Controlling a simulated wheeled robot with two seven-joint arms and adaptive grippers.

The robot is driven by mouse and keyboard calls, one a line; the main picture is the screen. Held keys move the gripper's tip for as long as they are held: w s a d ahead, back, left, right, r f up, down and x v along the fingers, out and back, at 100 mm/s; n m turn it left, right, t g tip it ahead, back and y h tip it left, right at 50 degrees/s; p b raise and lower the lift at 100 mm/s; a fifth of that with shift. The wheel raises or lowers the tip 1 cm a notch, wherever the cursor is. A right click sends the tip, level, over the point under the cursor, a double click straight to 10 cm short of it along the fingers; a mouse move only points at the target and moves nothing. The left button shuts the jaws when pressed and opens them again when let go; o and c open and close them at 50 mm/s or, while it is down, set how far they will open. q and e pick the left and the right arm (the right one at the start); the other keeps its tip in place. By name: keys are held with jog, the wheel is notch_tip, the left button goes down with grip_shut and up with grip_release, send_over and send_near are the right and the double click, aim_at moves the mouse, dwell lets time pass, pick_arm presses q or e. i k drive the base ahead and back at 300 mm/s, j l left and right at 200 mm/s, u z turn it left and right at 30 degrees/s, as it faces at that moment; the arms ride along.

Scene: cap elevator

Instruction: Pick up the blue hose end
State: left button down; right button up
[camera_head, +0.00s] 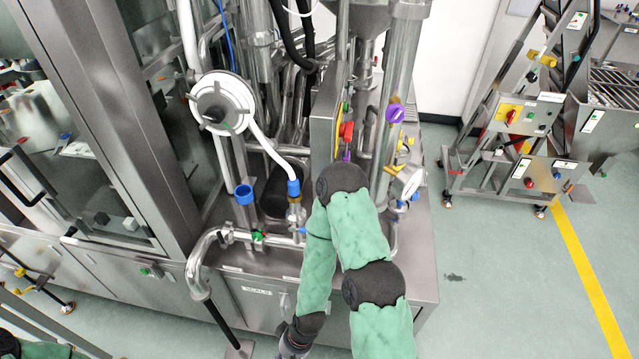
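The blue hose end (293,188) is a short blue collar at the lower end of a white hose (262,143). It sits upright on a metal pipe fitting (296,212) above the machine's steel deck. My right arm, in a green sleeve, rises from the bottom edge, bends just right of the hose end and folds back down. The dark end of that arm, with part of my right gripper (289,346), is at the bottom edge, well below the hose end. Its fingers are not clear. A bit of my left arm shows in the bottom left corner; its gripper is out of view.
The hose runs from a white round reel (222,103). A separate blue ring (244,194) is left of the hose end. A curved steel pipe (197,268) stands in front. Glass-and-steel doors (90,100) are at left, and a wheeled stand (520,130) is at right.

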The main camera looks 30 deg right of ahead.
aim_at(294, 186)
jog(key=i+l+z, duration=0.1)
jog(key=z, duration=0.85)
